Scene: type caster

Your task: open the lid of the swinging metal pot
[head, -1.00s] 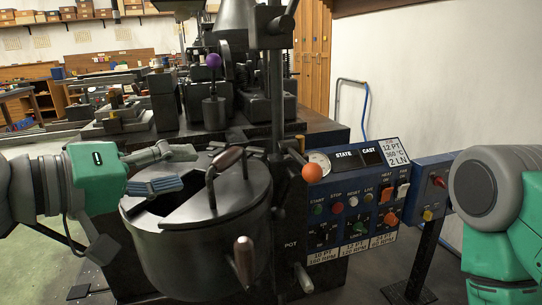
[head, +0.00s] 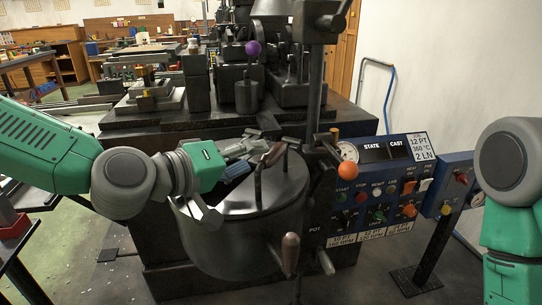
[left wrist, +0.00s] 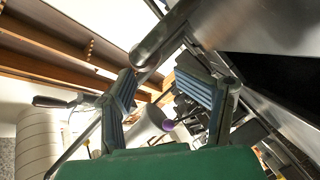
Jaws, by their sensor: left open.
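The dark metal pot (head: 235,252) hangs at the front of the machine in the head view, with a wooden side grip (head: 290,252) at its front right. Its lid (head: 283,190) lies flat on top and carries a bent handle with a brown wooden grip (head: 273,154). My left gripper (head: 250,155) is open over the lid's far left part, its fingers close to the handle's wooden grip; I cannot tell whether they touch it. In the left wrist view, its blue-padded fingers (left wrist: 160,90) stand apart. My right gripper is out of view.
A control panel (head: 385,185) with buttons stands right of the pot. An orange knob (head: 346,172) and a vertical post (head: 316,95) are close to the pot's right. A purple knob (head: 253,48) stands behind. A dark table (head: 30,270) is at the lower left.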

